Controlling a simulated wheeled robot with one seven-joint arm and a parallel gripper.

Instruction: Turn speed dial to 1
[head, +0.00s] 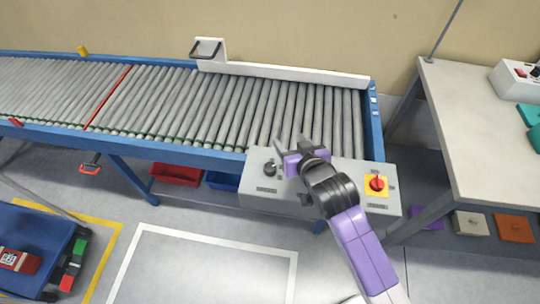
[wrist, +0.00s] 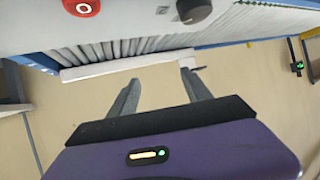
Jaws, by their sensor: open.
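The dark round speed dial (head: 270,168) sits on the left part of the grey control box (head: 258,197) at the conveyor's front edge. In the wrist view the dark knob (wrist: 193,10) is at the top, cut by the frame edge, with a pale pointer mark. Its setting and the panel print are too small to read. My gripper (head: 290,145) is above the box, up and right of the dial, apart from it. In the wrist view my gripper (wrist: 160,76) shows two spread fingers with nothing between them.
A red switch on a yellow plate (head: 376,184) is at the box's right. The roller conveyor (head: 215,105) lies behind; a grey table (head: 480,125) stands right. Open floor lies in front.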

